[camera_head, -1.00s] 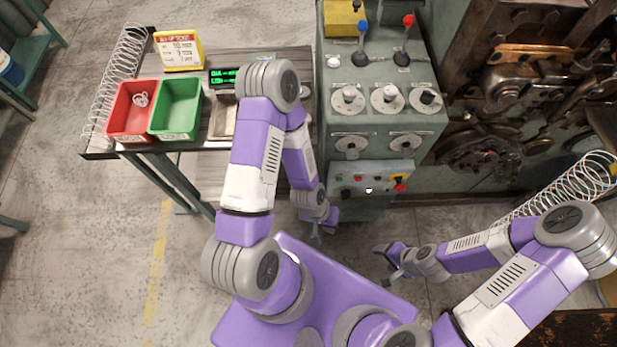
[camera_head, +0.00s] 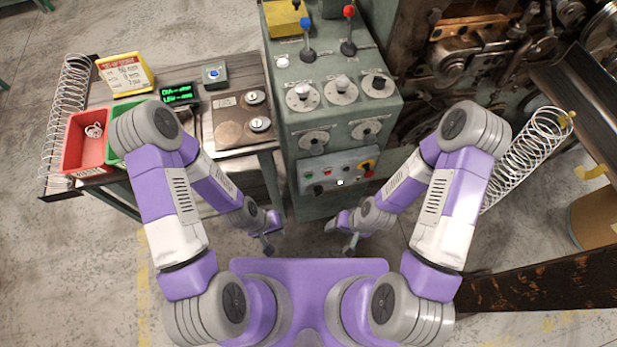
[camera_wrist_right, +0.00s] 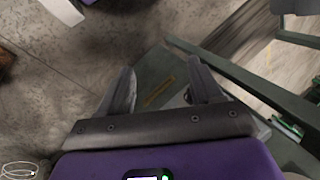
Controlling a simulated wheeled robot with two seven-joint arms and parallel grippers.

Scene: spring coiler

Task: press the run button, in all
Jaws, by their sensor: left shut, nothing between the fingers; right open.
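The button panel (camera_head: 327,171) is a pale grey-green box low on the front of the machine's control cabinet. It carries small buttons, including a green one (camera_head: 334,170), a white one (camera_head: 340,182) and a red knob on yellow (camera_head: 368,168). I cannot read which is the run button. My left gripper (camera_head: 267,247) is shut and empty, below and left of the panel, apart from it. My right gripper (camera_head: 347,246) is open and empty below the panel, also apart.
The control cabinet (camera_head: 331,113) has dials and levers above the panel. At left, a bench holds a red bin (camera_head: 84,150), a green bin (camera_head: 117,141), a yellow sign (camera_head: 126,74) and a display (camera_head: 178,94). A wire coil (camera_head: 525,155) is at right.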

